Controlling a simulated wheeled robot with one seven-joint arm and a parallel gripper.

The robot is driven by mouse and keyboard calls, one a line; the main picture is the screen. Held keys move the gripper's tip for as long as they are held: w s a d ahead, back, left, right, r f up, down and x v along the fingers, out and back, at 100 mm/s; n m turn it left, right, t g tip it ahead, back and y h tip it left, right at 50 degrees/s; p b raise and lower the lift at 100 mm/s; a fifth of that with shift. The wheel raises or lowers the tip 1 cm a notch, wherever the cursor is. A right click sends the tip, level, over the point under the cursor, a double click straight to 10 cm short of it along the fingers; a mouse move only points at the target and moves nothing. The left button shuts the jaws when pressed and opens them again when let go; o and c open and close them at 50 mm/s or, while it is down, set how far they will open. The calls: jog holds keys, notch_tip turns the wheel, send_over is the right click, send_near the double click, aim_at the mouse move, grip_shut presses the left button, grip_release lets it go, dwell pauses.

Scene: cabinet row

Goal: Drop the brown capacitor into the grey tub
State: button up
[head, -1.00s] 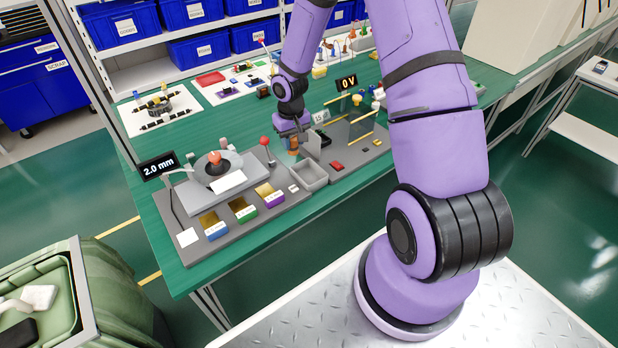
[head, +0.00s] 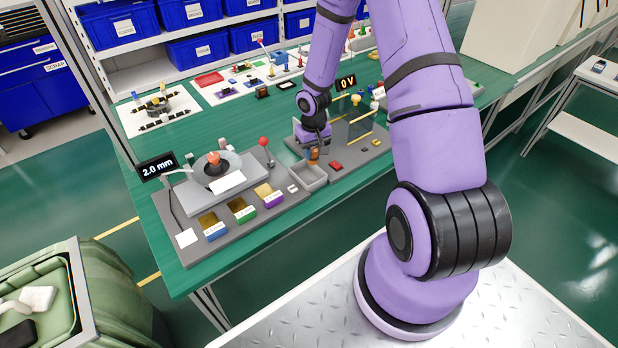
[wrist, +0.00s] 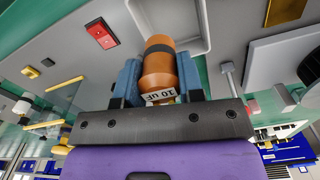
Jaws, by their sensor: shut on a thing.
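The brown capacitor (wrist: 158,68), a cylinder with a dark band and a "10 uF" label, is held between the blue finger pads of my gripper (wrist: 158,82) in the wrist view. In the head view the capacitor (head: 313,154) shows as a small orange-brown piece below my gripper (head: 314,150). The grey tub (head: 309,177) is an open box at the front of the board, just below the capacitor. In the wrist view the tub (wrist: 205,40) lies behind the capacitor's far end. The capacitor appears above or over the tub's back edge; the exact height is unclear.
A red button (head: 337,166) sits right of the tub. A "0 V" display (head: 346,82) and yellow rods are behind.

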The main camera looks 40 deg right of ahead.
jog(key=shift+f, duration=0.3)
jog(key=o, duration=1)
notch_tip(320, 180, up, 11)
jog(key=shift+f, duration=0.1)
